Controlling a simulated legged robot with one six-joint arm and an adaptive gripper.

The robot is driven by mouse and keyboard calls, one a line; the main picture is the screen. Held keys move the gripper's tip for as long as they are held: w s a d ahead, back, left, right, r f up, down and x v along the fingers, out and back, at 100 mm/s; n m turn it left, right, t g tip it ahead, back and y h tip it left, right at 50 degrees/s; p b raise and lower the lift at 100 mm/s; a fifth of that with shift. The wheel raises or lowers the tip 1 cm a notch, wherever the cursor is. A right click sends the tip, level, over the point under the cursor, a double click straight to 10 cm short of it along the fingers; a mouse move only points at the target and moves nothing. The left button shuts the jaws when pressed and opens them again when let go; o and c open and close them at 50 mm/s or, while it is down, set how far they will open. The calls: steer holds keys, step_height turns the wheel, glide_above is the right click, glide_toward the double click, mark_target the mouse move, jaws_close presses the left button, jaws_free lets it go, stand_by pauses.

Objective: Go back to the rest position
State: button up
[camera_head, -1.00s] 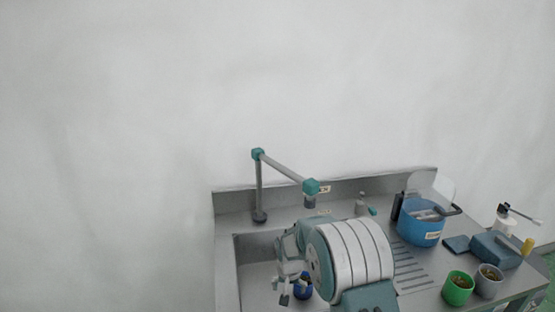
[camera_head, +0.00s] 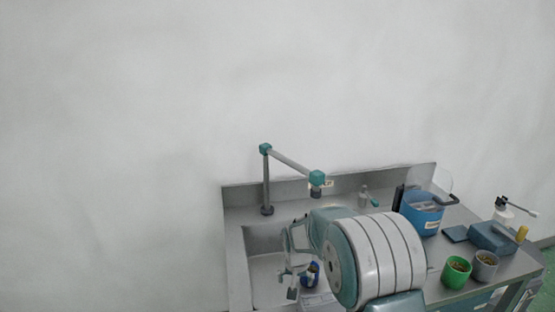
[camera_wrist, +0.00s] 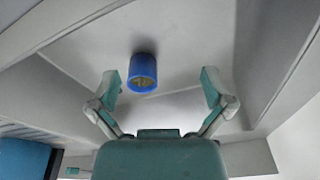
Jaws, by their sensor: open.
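My gripper (camera_wrist: 159,84) is open and empty in the wrist view, with its two teal-padded fingers spread apart. A blue cup (camera_wrist: 142,72) lies between the fingers in that view, apart from both, on the grey basin floor. In the head view my gripper (camera_head: 288,281) hangs over the left part of the sink (camera_head: 262,272), partly hidden by my arm. The blue cup (camera_head: 312,272) shows just right of the fingers there, partly covered.
A teal-jointed faucet (camera_head: 290,163) arches over the sink behind my arm. The wall area above is clear.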

steer(key=s+d+r+t, duration=0.1)
steer(key=s+d+r, duration=0.2)
steer(key=s+r, duration=0.55)
steer(key=s+d+r+t, duration=0.1)
steer(key=s+d+r, duration=0.2)
steer(key=s+r, duration=0.55)
steer(key=s+d+r+t, duration=0.1)
steer(key=s+d+r, duration=0.1)
steer(key=s, duration=0.5)
steer(key=s+d+r+n, duration=0.1)
steer(key=s+r, duration=0.3)
steer(key=s, duration=0.4)
steer(key=shift+d+t, duration=0.35)
steer(key=shift+t, duration=0.05)
